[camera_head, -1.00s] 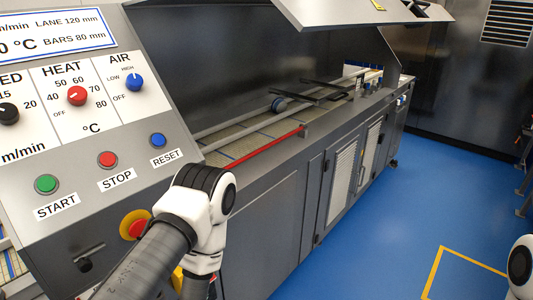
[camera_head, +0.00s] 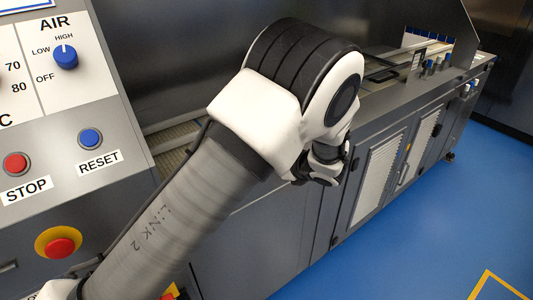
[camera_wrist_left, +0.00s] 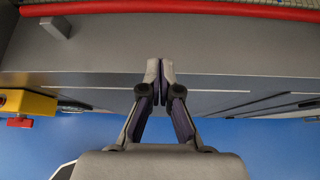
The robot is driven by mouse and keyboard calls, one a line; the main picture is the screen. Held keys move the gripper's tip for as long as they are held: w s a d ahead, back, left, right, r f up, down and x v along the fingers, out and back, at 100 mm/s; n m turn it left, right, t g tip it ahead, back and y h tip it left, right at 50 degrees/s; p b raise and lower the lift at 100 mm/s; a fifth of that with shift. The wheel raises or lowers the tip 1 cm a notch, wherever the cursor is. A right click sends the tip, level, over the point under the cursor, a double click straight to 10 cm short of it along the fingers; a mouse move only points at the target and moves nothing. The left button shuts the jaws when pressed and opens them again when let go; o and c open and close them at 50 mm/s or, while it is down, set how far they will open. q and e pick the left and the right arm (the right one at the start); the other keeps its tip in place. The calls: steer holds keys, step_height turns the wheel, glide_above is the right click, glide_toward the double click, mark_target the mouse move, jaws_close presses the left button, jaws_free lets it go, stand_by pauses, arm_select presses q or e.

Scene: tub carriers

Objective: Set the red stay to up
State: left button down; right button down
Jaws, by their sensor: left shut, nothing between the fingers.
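The red stay (camera_wrist_left: 200,9) is a red rod lying across the top edge of the left wrist view, along the machine's grey front ledge (camera_wrist_left: 220,50). In the head view my left arm covers the place where it lies. My left gripper (camera_wrist_left: 160,68) is shut and empty, its fingertips together over the ledge's edge. The stay is apart from the fingertips, beyond them in the picture. In the head view the gripper's fingers are hidden behind my arm. My right gripper is not in view.
A small grey block (camera_wrist_left: 56,27) stands on the ledge near the stay. A yellow box with a red button (camera_wrist_left: 22,121) is at the left. The control panel with its blue RESET button (camera_head: 91,138) is left of my arm. Blue floor (camera_head: 425,225) is clear at the right.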

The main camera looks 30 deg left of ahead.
arm_select(q)
steer(key=w+a, duration=0.1)
steer(key=a, duration=0.1)
steer(key=w+a+f+p, duration=0.1)
steer(key=a, duration=0.1)
steer(key=w+a, duration=0.1)
steer(key=a, duration=0.1)
steer(key=shift+a+f+p, duration=0.35)
steer(key=shift+a, duration=0.05)
steer(key=shift+w+a+f, duration=0.15)
steer(key=shift+a+f, duration=0.2)
steer(key=shift+a, duration=0.15)
